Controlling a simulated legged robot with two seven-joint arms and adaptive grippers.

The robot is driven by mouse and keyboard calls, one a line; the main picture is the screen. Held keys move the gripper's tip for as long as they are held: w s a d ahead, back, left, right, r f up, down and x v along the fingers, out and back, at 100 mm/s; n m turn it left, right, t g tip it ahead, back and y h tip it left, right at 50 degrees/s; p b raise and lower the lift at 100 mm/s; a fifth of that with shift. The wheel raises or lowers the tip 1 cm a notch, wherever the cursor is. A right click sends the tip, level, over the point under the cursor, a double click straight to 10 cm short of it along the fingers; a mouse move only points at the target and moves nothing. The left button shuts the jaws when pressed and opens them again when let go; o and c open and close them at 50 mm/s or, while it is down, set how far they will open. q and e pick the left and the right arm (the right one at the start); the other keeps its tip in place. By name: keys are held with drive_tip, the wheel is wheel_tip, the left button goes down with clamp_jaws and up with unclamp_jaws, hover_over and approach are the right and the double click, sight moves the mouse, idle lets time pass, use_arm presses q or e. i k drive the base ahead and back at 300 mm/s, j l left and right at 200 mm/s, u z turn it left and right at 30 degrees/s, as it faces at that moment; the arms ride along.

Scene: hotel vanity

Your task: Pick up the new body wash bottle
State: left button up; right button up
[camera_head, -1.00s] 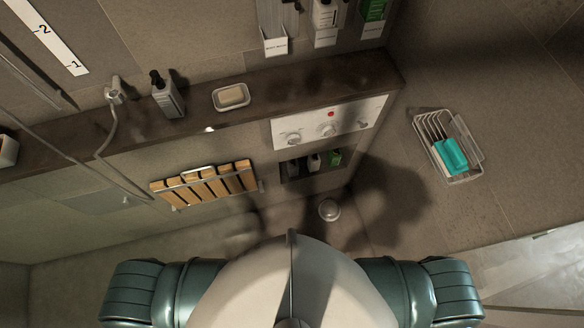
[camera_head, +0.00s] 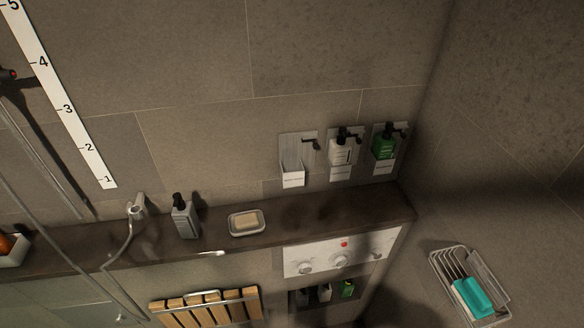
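A grey pump bottle with a black top (camera_head: 185,217) stands upright on the dark ledge, left of the soap dish; its label is too small to read, so I cannot tell if it is the new body wash bottle. On the wall, the left holder (camera_head: 292,172) has no bottle in it. The middle holder has a grey-white bottle (camera_head: 342,150) and the right one a green bottle (camera_head: 385,145). Several small bottles (camera_head: 324,293) also stand in the niche below the ledge. Neither of my grippers shows in the head view.
The dark ledge (camera_head: 290,215) runs along the wall. On it are a soap dish with soap (camera_head: 247,222) and, far left, a white box (camera_head: 14,249). A shower hose (camera_head: 117,262) hangs left of the bottle. A wire basket (camera_head: 447,273) with a teal item is at right.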

sight(302, 296)
drive_tip(key=l+u, duration=0.15)
drive_tip(key=u, duration=0.25)
drive_tip(key=k+l+u, duration=0.1)
drive_tip(key=u, duration=0.25)
drive_tip(key=l+u, duration=0.15)
drive_tip(key=u, duration=0.25)
drive_tip(key=k+u, duration=0.15)
drive_tip(key=u, duration=0.25)
drive_tip(key=k+l, duration=0.2)
